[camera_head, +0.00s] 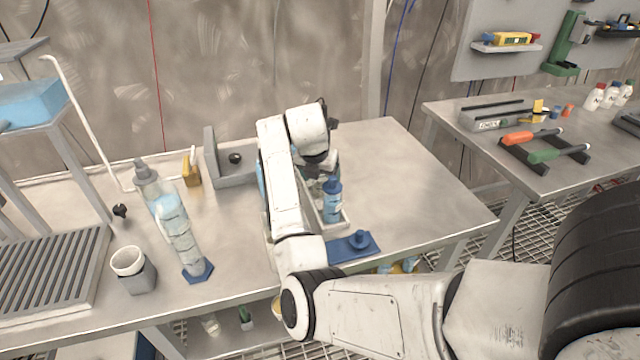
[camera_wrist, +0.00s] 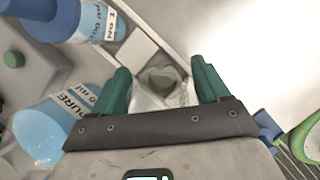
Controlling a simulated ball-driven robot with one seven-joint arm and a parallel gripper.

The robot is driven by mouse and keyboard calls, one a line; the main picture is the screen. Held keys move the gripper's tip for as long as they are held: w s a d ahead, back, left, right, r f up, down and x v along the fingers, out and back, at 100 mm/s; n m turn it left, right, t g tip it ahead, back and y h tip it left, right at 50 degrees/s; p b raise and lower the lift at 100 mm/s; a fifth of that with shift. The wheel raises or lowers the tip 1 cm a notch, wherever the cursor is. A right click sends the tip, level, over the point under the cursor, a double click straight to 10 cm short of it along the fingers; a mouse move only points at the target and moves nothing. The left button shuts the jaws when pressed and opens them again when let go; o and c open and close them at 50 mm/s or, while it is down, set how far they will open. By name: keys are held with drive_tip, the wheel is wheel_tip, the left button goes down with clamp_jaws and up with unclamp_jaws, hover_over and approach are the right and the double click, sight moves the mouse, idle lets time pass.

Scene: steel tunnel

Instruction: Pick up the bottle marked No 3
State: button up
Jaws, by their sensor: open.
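My gripper (camera_wrist: 162,78) is open, its two green fingers apart on either side of a clear, greyish object (camera_wrist: 166,86). I cannot tell whether the fingers touch it, and no mark on it can be read. A blue bottle (camera_wrist: 92,20) at the upper left of the wrist view carries an upside-down label that seems to read No 1. No label reading No 3 can be made out. In the head view a blue bottle (camera_head: 332,203) stands in a light tray (camera_head: 343,224); my gripper (camera_head: 324,172) is just behind it, partly hidden by my arm.
A light-blue container (camera_wrist: 45,130) marked PURE is left of the fingers. A blue stand (camera_head: 352,246) lies near the front edge. The bench's right part is clear.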

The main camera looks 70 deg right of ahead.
drive_tip(key=shift+d+f, duration=0.1)
drive_tip(key=shift+f, duration=0.2)
drive_tip(key=shift+c, duration=0.2)
drive_tip(key=c, duration=1)
